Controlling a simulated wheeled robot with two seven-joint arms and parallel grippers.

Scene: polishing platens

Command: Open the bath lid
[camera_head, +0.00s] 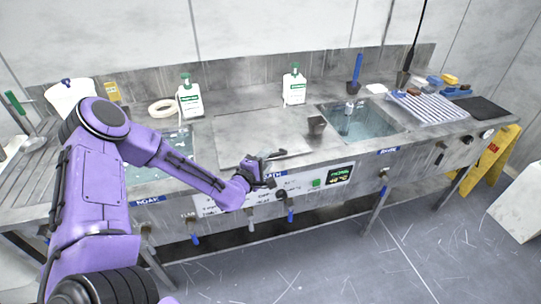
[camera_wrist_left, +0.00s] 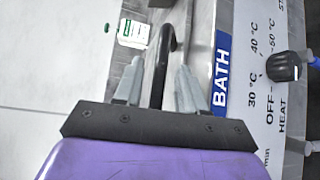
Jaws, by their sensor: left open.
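The bath lid (camera_head: 245,130) is a flat grey metal panel lying closed in the middle of the counter. Its dark bar handle (camera_head: 285,153) is near the front edge. A blue BATH label (camera_wrist_left: 221,75) is right of the fingers. My right gripper is not in view.
Two green-capped white bottles (camera_head: 190,98) (camera_head: 294,88) stand behind the lid. A grey cup (camera_head: 316,125) is right of it, beside an open water basin (camera_head: 360,122). Control knobs (camera_wrist_left: 283,67) and a display (camera_head: 340,174) line the front panel.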

